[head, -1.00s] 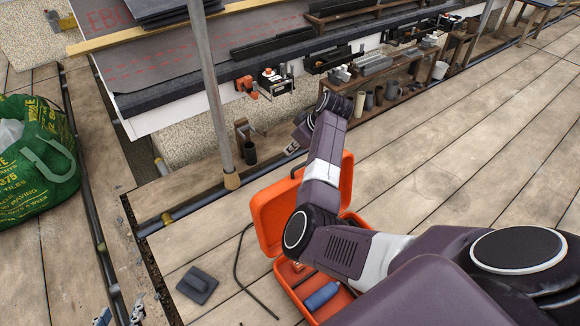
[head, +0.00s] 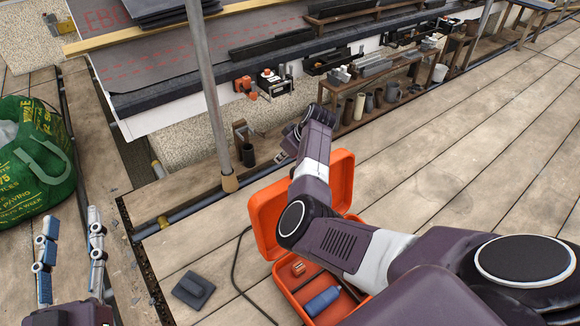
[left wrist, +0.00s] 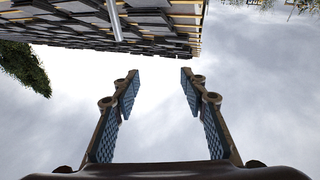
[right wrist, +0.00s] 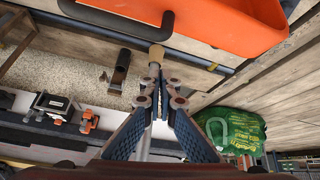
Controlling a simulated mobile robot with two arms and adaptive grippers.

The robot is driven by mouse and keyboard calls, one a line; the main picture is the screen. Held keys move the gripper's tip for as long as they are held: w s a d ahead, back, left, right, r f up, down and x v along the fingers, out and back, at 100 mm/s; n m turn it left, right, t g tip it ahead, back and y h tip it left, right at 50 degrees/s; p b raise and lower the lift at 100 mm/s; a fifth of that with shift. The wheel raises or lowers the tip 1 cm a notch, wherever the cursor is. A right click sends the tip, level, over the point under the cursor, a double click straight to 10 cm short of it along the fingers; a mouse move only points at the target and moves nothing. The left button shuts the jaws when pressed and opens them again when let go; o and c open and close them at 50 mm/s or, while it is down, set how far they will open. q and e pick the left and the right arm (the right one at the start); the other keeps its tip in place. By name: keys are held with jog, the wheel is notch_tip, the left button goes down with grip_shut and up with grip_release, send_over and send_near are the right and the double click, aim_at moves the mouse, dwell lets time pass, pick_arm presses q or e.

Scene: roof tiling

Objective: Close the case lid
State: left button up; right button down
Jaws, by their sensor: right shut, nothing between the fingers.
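An orange case (head: 287,278) sits open on the plank floor, its orange lid (head: 268,217) raised upright on the far side. A blue bottle (head: 322,300) and small items lie in the case. My right arm reaches across it and hides part of lid and case. My right gripper (right wrist: 157,72) is shut and empty, beyond the lid; in the right wrist view the orange lid (right wrist: 225,22) and its dark handle (right wrist: 125,30) are close by, apart from the fingertips. My left gripper (head: 70,215) is open and empty at the lower left, also seen in the left wrist view (left wrist: 160,75).
A metal pole (head: 208,95) stands just beyond the case. A green bag (head: 35,165) is at the left. The floor at right is clear.

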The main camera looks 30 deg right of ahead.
pick_arm(q)
jog(key=shift+s+r+t+h, duration=0.25)
jog(key=shift+r+t, duration=0.15)
jog(key=shift+r, duration=0.4)
jog(key=shift+s+r+t+h, duration=0.15)
jog(key=shift+s+r+t, duration=0.2)
jog(key=shift+r, duration=0.4)
pick_arm(e)
jog(key=shift+s+d+f, duration=0.15)
jog(key=shift+s+d, duration=0.05)
jog(key=shift+s, duration=0.35)
jog(key=shift+s+d+f, duration=0.1)
jog(key=shift+s+d, duration=0.15)
jog(key=shift+s, duration=0.35)
jog(key=shift+s+d+f, duration=0.15)
jog(key=shift+s+d, duration=0.05)
jog(key=shift+s, duration=0.35)
pick_arm(q)
jog(key=shift+w, duration=0.15)
